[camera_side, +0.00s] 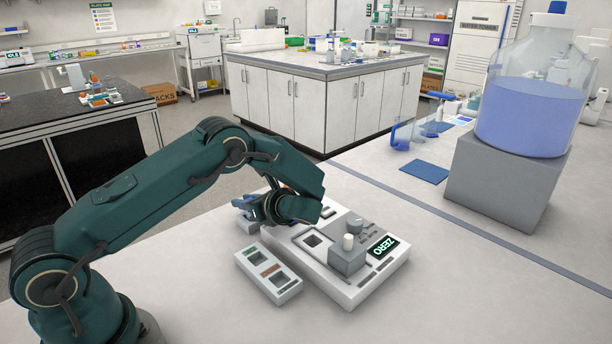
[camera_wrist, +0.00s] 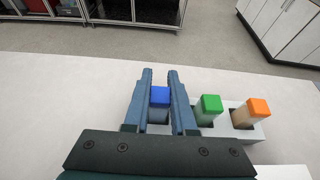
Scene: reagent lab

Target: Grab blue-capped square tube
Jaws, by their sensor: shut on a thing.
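The blue-capped square tube (camera_wrist: 160,98) stands between the two blue fingers of my gripper (camera_wrist: 160,86) in the wrist view. My gripper is shut on it, with a finger on each side of the cap. I cannot tell whether the tube's lower end sits in a slot, as my gripper body hides it. In the side view my gripper (camera_side: 252,207) is low, at the left back edge of the white instrument (camera_side: 357,288), and the tube cannot be made out there.
A green-capped tube (camera_wrist: 211,105) and an orange-capped tube (camera_wrist: 257,109) stand in a pale rack, right of my gripper. In the side view, a two-slot holder (camera_side: 283,297) lies in front of the instrument. A large blue-liquid bottle (camera_side: 530,115) stands on a grey block at right.

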